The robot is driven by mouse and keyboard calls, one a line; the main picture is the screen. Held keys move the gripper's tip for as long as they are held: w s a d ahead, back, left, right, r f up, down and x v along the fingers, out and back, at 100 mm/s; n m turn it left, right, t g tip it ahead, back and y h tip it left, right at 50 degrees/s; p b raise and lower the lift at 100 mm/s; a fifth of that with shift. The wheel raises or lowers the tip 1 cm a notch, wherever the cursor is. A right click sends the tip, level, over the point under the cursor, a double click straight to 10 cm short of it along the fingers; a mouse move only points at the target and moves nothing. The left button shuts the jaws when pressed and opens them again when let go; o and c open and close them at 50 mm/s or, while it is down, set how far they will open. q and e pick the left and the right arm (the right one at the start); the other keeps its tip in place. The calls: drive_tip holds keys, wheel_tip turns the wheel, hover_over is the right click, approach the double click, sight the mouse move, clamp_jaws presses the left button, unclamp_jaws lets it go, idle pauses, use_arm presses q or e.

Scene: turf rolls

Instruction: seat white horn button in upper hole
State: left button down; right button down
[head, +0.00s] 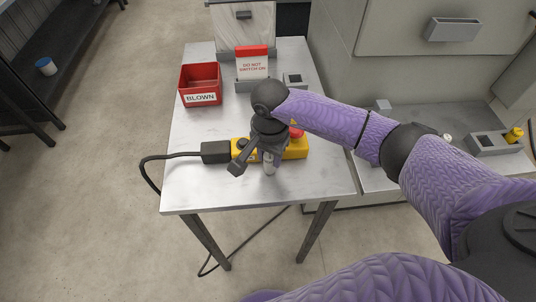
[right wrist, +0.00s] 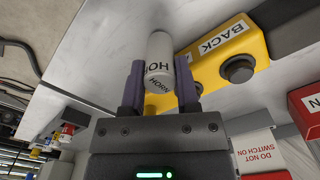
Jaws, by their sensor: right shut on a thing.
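My right gripper (head: 268,157) is over the front of the white table, by the yellow control box (head: 296,149). In the right wrist view its two fingers (right wrist: 160,72) are shut on the white horn button (right wrist: 159,48), a white cylinder with black HORN lettering. The button (head: 270,169) shows below the gripper in the head view, at the near side of the box. The yellow box (right wrist: 205,72) also shows beside the button in the wrist view, with a BACK label and a dark round button (right wrist: 238,69). I cannot make out the upper hole. My left gripper is not in view.
A black cable plug (head: 215,152) joins the box's left end. A red BLOWN bin (head: 200,86) and a DO NOT SWITCH ON sign (head: 252,67) stand farther back. A grey holder (head: 495,143) with a yellow part is at right. The table's left front is clear.

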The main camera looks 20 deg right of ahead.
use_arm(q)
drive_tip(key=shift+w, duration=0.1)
use_arm(e)
drive_tip(key=shift+f, duration=0.1)
drive_tip(key=shift+f, duration=0.2)
drive_tip(key=c, duration=0.6)
unclamp_jaws()
drive_tip(key=shift+r, duration=0.1)
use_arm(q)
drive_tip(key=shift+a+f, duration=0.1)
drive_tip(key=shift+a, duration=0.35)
